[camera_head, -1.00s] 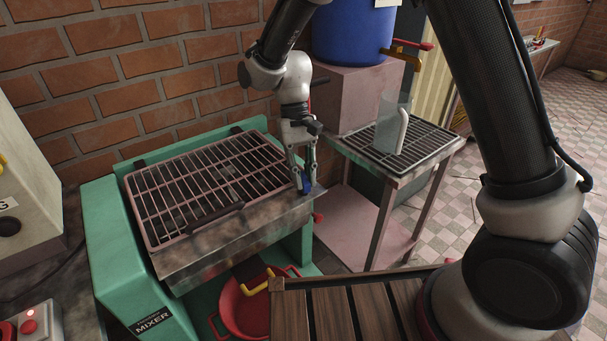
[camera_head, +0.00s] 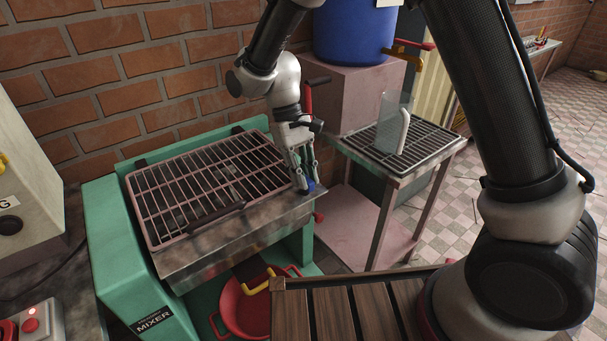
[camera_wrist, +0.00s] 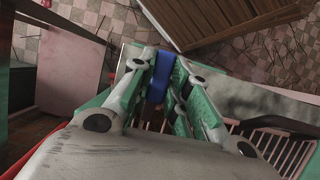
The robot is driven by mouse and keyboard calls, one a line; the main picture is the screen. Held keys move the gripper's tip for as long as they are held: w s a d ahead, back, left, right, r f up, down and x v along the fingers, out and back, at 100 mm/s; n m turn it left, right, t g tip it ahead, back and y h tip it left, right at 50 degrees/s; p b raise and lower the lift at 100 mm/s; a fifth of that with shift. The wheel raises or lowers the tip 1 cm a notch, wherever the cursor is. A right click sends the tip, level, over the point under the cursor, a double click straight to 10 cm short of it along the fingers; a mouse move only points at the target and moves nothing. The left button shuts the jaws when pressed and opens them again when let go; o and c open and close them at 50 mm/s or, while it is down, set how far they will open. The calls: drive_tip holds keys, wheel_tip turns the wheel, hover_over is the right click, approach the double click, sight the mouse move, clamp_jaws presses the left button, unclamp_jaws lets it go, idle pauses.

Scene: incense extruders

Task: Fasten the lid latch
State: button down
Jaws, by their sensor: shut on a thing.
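The mixer (camera_head: 103,240) is a green machine with a grated lid (camera_head: 215,178) lying flat over its metal trough. A blue latch (camera_head: 312,185) sits at the right end of the trough, by the lid's front right corner. My gripper (camera_head: 307,187) points down there, its fingers shut on the blue latch. In the wrist view, the blue latch (camera_wrist: 163,75) shows between the two fingers of my gripper (camera_wrist: 167,92). The fingers hide part of the latch, and I cannot tell whether it is engaged.
A red pot (camera_head: 243,309) stands below the trough. A slatted wooden surface (camera_head: 345,308) is at the front. To the right, a rack table (camera_head: 437,152) holds a clear pitcher (camera_head: 393,122). A blue barrel (camera_head: 350,32) stands behind on a pink block.

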drive_tip(key=c, duration=1.4)
unclamp_jaws()
drive_tip(key=shift+o, duration=0.2)
drive_tip(key=v, duration=1.2)
drive_tip(key=shift+w, duration=0.1)
